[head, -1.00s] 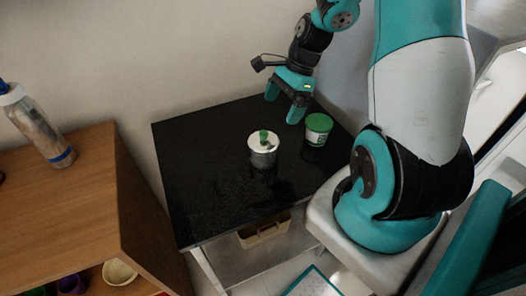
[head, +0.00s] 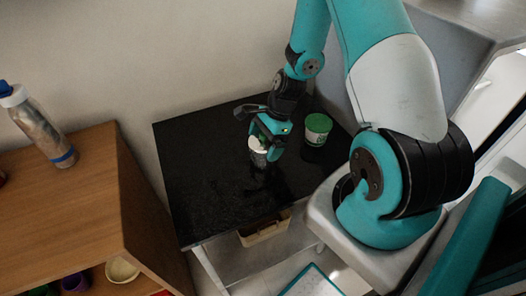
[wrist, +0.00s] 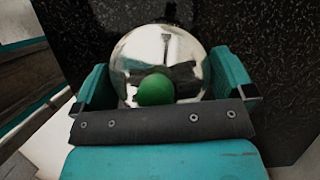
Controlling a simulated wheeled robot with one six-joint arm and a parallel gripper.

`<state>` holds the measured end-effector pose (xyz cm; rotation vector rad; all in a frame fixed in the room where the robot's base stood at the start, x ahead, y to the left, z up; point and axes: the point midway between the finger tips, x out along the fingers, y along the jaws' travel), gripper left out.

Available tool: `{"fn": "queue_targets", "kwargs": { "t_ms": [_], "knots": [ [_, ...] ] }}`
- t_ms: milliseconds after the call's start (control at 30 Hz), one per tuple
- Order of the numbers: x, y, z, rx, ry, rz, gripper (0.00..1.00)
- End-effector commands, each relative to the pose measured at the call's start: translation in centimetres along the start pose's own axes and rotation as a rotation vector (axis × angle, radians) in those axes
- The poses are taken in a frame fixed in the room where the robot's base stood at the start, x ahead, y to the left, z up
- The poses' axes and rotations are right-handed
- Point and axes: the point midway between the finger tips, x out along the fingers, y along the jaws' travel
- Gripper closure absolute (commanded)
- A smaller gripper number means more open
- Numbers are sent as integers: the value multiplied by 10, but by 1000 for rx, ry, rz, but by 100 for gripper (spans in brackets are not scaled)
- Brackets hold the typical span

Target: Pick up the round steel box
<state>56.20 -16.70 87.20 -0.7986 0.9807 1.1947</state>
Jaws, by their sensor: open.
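The round steel box (head: 257,157) stands on the black tabletop (head: 205,195); my gripper partly hides it in the head view. My gripper (head: 266,145) is down at the box. In the wrist view my gripper (wrist: 163,80) is open, with one teal finger on each side of the box. I cannot tell whether either finger touches it.
A white tub with a green lid (head: 317,128) stands close to the right of my gripper. A wooden shelf unit (head: 75,195) with a bottle (head: 38,130) on top is to the left. A beige bin (head: 265,230) sits below the black tabletop. The tabletop's front left is clear.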

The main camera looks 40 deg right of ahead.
Motion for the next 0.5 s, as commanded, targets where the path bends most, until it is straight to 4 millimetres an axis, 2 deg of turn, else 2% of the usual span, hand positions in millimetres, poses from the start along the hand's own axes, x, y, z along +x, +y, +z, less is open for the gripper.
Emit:
{"fn": "queue_targets", "kwargs": {
  "t_ms": [133, 267, 300, 500],
  "knots": [
    [0, 0, 0, 0, 0, 0, 2],
    [0, 0, 0, 0, 0, 0, 32],
    [0, 0, 0, 0, 0, 0, 36],
    [-1, 0, 0, 0, 0, 0, 36]
  ]
}}
